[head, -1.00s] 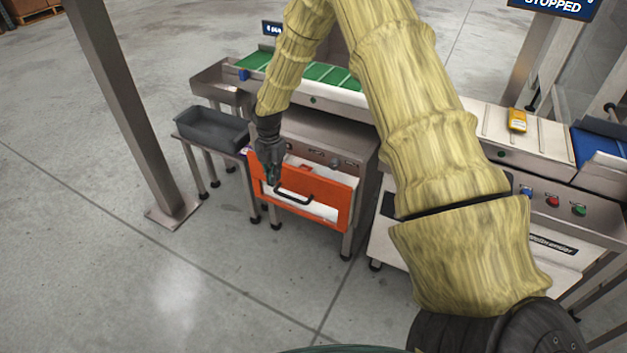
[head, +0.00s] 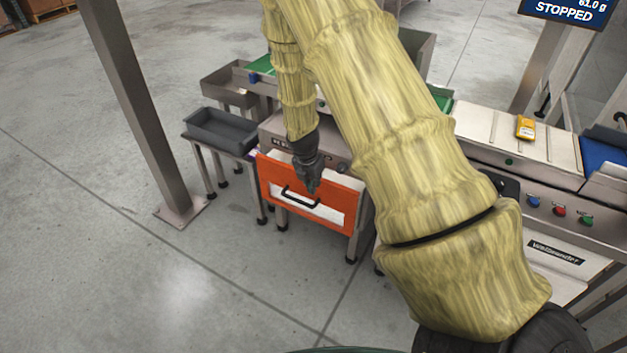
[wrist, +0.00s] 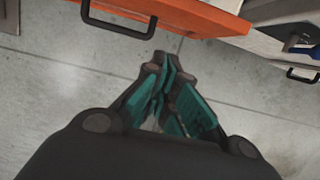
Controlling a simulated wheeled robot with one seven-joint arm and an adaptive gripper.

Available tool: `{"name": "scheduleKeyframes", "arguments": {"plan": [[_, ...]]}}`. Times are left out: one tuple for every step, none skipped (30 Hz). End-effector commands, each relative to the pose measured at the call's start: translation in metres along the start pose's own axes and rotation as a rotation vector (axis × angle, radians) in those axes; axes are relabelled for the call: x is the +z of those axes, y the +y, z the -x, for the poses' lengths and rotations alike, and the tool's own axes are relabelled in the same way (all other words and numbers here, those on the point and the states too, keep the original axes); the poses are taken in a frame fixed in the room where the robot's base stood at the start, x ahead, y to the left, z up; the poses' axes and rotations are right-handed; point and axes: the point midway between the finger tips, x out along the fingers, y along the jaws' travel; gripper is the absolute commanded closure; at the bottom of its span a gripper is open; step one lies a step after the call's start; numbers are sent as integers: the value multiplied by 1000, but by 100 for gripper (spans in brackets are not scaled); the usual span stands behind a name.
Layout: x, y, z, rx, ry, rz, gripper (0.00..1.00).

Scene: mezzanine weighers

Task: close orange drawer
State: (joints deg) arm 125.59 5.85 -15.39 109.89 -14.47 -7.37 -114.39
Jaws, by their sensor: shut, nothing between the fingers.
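The orange drawer (head: 341,189) has a white panel and a black bar handle (head: 300,197) on its front. It sits under a steel machine top. In the head view I cannot tell exactly how far it stands out. My gripper (head: 314,188) is shut and empty, just in front of the drawer's front near the handle. In the wrist view the closed fingers (wrist: 168,92) point toward the floor, with the orange front (wrist: 205,14) and the handle (wrist: 119,22) at the top edge, apart from the fingers.
A grey tray (head: 223,129) stands on a small table left of the drawer. A steel post (head: 140,110) rises at the left. A white weigher cabinet with buttons (head: 559,211) stands to the right. The floor in front is clear.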

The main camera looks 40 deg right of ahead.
Motion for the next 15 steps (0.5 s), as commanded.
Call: {"name": "scheduleKeyframes", "arguments": {"plan": [[-1,-1,-9,-2,1,-1,100],[-1,-1,-13,-2,1,-1,100],[-1,-1,-18,-1,1,-1,100],[-1,-1,-23,-2,1,0,100],[0,0,-27,-1,1,0,100],[0,0,-32,-1,1,-1,100],[-1,-1,-37,-2,1,-1,100],[-1,-1,-41,-3,1,-1,100],[-1,-1,-46,-2,1,0,100],[0,0,-51,-1,1,0,100],[0,0,-55,-1,1,-1,100],[0,-1,-61,-1,1,-2,100],[0,-1,-64,-1,1,-1,100],[4,0,-65,0,0,-2,100],[11,0,-65,1,0,-4,100]]}}
